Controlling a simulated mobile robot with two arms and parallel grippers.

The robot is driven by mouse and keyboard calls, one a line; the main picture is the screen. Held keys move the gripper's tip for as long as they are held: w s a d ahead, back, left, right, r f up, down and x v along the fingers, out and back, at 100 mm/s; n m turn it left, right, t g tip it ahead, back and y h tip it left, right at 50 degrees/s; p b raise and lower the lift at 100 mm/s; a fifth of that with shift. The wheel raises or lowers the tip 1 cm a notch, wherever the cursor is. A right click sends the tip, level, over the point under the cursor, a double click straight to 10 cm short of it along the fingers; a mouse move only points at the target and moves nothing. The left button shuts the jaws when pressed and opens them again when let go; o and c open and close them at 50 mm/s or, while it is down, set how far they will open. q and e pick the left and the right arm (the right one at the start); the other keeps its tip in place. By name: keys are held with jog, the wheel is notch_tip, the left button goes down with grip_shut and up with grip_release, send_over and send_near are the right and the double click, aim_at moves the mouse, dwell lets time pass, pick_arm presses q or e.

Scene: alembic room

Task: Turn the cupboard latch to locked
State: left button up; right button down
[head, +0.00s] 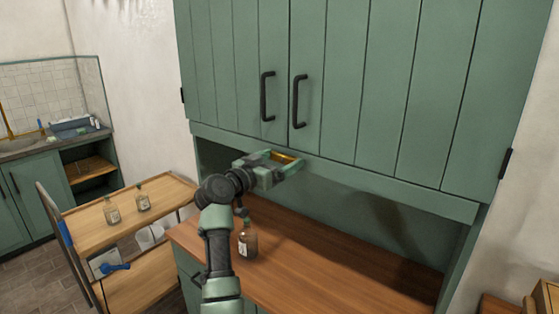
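The green cupboard (340,80) has two plank doors with black handles, and both doors look closed. A brass latch (284,157) sits at the lower rail below the handles. My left gripper (284,161) is at the latch, with its fingers apart and the brass between or just behind them. I cannot tell whether the fingers press on it. The gripper partly hides the latch, so its turned position is unclear. My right gripper is not in view.
Below the cupboard, a wooden counter (330,262) holds a brown bottle (247,240) close to my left arm. A wooden cart (90,228) with two bottles stands at left. The counter's right part is clear.

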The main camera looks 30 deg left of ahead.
pick_arm(q)
jog(key=shift+f+m+b, duration=0.15)
jog(key=shift+m+b, duration=0.25)
jog(key=shift+b, duration=0.25)
jog(key=m+b, duration=0.1)
jog(key=b, duration=0.1)
jog(key=m+b, duration=0.2)
jog(key=b, duration=0.1)
jog(key=shift+f+m, duration=0.2)
jog(key=shift+m, duration=0.1)
jog(key=shift+d+m+b, duration=0.15)
jog(key=shift+m+b, duration=0.6)
jog(key=shift+m, duration=0.15)
jog(key=m+b, duration=0.1)
jog(key=m, duration=0.1)
jog(key=shift+r+m, duration=0.1)
jog(key=shift+m, duration=1.2)
jog(key=shift+d+m, duration=0.1)
jog(key=shift+m, duration=0.8)
jog(key=m+p, duration=0.2)
jog(key=m, duration=0.1)
jog(key=shift+d+m+p, duration=0.1)
jog(key=shift+m+p, duration=0.25)
jog(key=shift+m, duration=0.05)
jog(key=shift+f+m+p, duration=0.2)
jog(key=shift+m+p, duration=0.35)
jog(key=shift+m, duration=0.25)
jog(key=shift+f, duration=0.1)
